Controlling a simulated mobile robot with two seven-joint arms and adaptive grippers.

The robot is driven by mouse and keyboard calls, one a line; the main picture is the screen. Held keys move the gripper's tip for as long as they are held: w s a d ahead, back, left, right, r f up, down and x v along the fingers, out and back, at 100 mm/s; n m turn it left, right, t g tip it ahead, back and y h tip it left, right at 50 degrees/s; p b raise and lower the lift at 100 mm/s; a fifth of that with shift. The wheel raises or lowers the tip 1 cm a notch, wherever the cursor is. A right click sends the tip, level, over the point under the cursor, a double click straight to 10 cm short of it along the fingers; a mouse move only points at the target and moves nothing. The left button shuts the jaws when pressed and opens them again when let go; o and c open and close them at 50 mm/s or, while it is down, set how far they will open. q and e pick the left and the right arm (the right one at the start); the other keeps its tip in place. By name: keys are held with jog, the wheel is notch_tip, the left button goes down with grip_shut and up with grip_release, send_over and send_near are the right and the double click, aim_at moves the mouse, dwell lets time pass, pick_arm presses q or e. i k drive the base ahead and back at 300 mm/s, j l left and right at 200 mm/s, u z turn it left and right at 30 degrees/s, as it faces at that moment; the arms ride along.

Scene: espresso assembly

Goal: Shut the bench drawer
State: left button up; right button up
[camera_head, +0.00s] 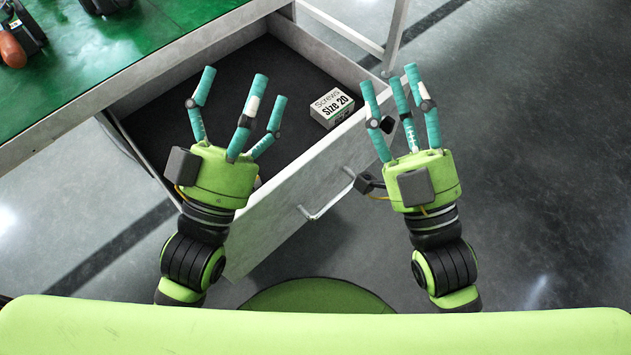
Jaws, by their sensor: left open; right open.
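The bench drawer (286,207) is pulled out from under the green-topped bench, with its dark inside showing. Its metal handle (327,201) is on the front panel, between my two grippers. A small white screw box (331,108) marked "Size 20" lies inside near the right side. My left gripper (235,100) is open and appears over the drawer's left part, hiding some of the front panel. My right gripper (402,95) is open and empty, to the right of the drawer's front edge. I cannot tell whether either gripper touches the drawer.
The green bench top (110,50) fills the upper left, with dark objects and an orange-brown handle (12,50) at its far corner. A pale bench leg (396,35) stands behind the drawer. Grey floor (550,150) is clear at the right.

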aim_at(306, 172)
jog(key=k+l+u, duration=0.1)
jog(key=l+u, duration=0.2)
jog(key=l, duration=0.15)
jog(key=k+l+u, duration=0.15)
jog(key=l+u, duration=0.15)
jog(key=k+l+u, duration=0.3)
jog(key=l, duration=0.2)
jog(key=i+l, duration=0.05)
jog(key=i, duration=0.05)
